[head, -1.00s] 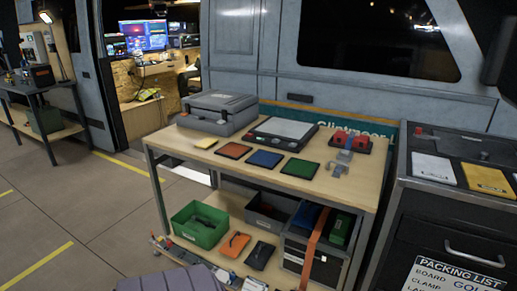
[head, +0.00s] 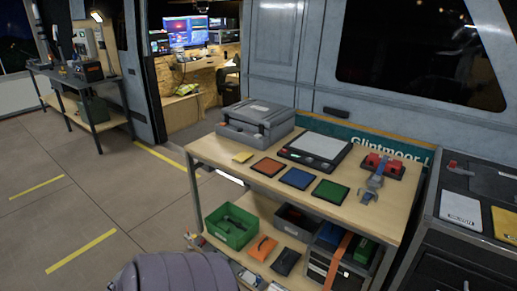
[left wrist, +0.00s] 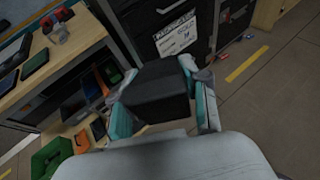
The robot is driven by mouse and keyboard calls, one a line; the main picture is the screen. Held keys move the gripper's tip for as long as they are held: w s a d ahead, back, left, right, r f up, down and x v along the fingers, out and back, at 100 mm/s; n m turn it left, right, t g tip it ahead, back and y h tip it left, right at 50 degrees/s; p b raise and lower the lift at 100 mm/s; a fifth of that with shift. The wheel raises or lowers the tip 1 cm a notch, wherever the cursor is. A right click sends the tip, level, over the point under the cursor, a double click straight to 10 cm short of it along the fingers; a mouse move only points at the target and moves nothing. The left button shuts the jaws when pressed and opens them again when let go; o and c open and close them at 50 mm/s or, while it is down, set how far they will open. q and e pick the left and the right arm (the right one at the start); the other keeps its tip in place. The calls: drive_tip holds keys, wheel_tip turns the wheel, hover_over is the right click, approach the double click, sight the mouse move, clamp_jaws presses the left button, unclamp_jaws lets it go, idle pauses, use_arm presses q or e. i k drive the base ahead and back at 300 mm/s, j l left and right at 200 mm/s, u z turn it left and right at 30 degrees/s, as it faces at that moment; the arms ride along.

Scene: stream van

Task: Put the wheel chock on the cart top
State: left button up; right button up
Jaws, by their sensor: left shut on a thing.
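The wheel chock appears to be the dark block (left wrist: 158,95) in the left wrist view. My left gripper (left wrist: 165,112) is shut on it, with teal finger pads on both sides of the block. The block is clear of the floor as far as I can see. The cart top (head: 483,197) is at the right edge of the head view and is partly cut off. The cart's dark front (left wrist: 172,48) with a white label shows beyond the block in the left wrist view. My right gripper is in neither current view.
The cart top carries a white pad (head: 461,209) and a yellow pad (head: 504,225). Open floor lies left.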

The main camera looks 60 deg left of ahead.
sight(218, 147)
drive_tip(key=j+u, duration=0.3)
drive_tip(key=u, duration=0.15)
drive_tip(key=i+j+u, duration=0.15)
drive_tip(key=u, duration=0.3)
drive_tip(key=i+j+u, duration=0.15)
drive_tip(key=j+u, duration=0.3)
drive_tip(key=i+j+u, duration=0.1)
drive_tip(key=u, duration=0.35)
drive_tip(key=i+j+u, duration=0.1)
drive_tip(key=i+j, duration=0.2)
drive_tip(key=i, duration=0.15)
drive_tip(key=i+j+u, duration=0.15)
drive_tip(key=i, duration=0.3)
drive_tip(key=i+j+u, duration=0.1)
drive_tip(key=i+j, duration=0.2)
drive_tip(key=i, duration=0.15)
